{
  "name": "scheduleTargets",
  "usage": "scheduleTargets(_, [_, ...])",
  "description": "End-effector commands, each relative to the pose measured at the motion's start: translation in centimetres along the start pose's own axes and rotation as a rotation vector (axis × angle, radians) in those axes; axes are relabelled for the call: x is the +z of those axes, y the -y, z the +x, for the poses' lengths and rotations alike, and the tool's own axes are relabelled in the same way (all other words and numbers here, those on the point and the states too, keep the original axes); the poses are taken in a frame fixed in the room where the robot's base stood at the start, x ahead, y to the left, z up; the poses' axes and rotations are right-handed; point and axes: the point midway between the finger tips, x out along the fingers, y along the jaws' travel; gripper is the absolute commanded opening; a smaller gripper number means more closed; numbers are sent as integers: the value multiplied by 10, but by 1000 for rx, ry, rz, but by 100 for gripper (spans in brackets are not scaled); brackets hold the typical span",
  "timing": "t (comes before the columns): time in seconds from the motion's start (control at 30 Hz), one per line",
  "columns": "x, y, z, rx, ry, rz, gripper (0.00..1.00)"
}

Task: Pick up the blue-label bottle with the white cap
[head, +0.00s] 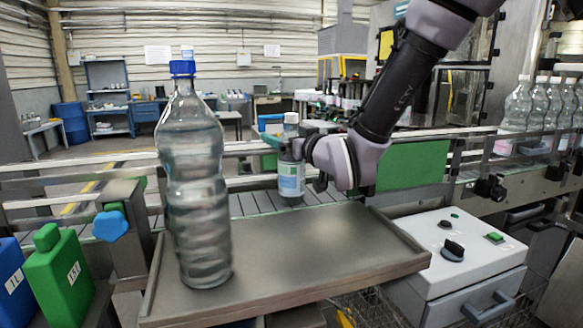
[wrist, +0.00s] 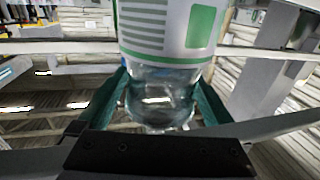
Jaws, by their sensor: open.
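A clear bottle with a white cap (head: 291,168) stands upright on the conveyor behind the metal tray. Its label looks white with pale blue and green in the head view. In the wrist view, the bottle (wrist: 165,85) fills the upper middle, and its white label shows a green block and green lines. My gripper (head: 286,146) is at the bottle's upper part, reaching in from the right. In the wrist view my gripper (wrist: 163,92) is open, with one teal finger on each side of the clear part below the label in the picture. Finger contact is unclear.
A large clear bottle with a blue cap (head: 195,190) stands on the tray (head: 310,245), left of my arm. Green (head: 60,280) and blue (head: 14,290) jugs are at far left. Conveyor rails run beside the bottle. A white control box (head: 455,265) stands at right.

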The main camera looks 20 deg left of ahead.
Motion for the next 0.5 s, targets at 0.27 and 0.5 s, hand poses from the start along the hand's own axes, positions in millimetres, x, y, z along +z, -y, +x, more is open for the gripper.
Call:
scheduleTargets(0.27, [0,0,6,0,0,-1,100])
scheduleTargets(0.5, [0,0,6,0,0,0,20])
